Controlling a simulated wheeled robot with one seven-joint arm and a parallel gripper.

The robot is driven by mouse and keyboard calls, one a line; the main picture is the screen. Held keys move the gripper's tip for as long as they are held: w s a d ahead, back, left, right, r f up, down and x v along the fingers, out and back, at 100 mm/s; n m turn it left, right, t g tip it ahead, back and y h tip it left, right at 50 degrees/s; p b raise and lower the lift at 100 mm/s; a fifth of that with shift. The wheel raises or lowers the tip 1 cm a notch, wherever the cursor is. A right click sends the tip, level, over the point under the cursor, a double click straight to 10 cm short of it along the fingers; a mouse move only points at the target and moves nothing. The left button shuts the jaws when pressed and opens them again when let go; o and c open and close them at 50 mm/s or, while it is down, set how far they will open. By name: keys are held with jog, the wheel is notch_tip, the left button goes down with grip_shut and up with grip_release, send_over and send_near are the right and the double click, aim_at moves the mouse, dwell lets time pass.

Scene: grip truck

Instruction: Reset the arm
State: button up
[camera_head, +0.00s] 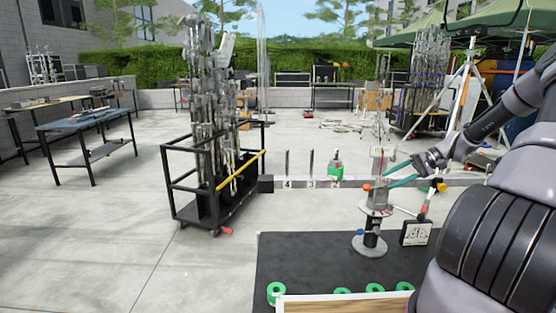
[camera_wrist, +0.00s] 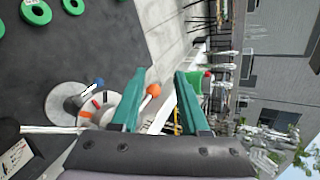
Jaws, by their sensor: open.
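My gripper (camera_head: 388,177) is on the right in the head view, with its teal fingers apart and pointing left. It is beside the upper part of a grey metal stand (camera_head: 376,207) with a round base on the black table. The stand has an orange ball (camera_head: 366,187). In the wrist view my gripper (camera_wrist: 161,72) is open, and the orange ball (camera_wrist: 152,90) shows between the fingers. The stand's round base (camera_wrist: 63,104) is left of them. I see nothing held. I cannot tell whether a finger touches the stand.
The black table (camera_head: 300,255) carries several green rings (camera_head: 276,291) and a small white-faced box (camera_head: 416,233). A black wheeled truck (camera_head: 215,190) full of metal stands is at left centre. A beam with numbered posts (camera_head: 310,183) lies behind the table. Open concrete floor is left.

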jog(key=s+a+r+n+t+h, duration=0.1)
jog(key=s+a+r+h, duration=0.45)
jog(key=r, duration=0.45)
jog(key=s+a+r+h, duration=0.4)
jog(key=s+a+r, duration=0.25)
jog(key=r, duration=0.35)
jog(key=s+a+r+t, duration=0.1)
jog(key=s+r+t, duration=0.1)
jog(key=s+r, duration=0.2)
jog(key=s+a+r+t, duration=0.1)
jog(key=s+r+t, duration=0.2)
jog(key=s, duration=0.8)
jog(key=shift+s+a+r+m, duration=0.2)
jog(key=shift+a+r+m, duration=0.15)
jog(key=shift+r, duration=0.5)
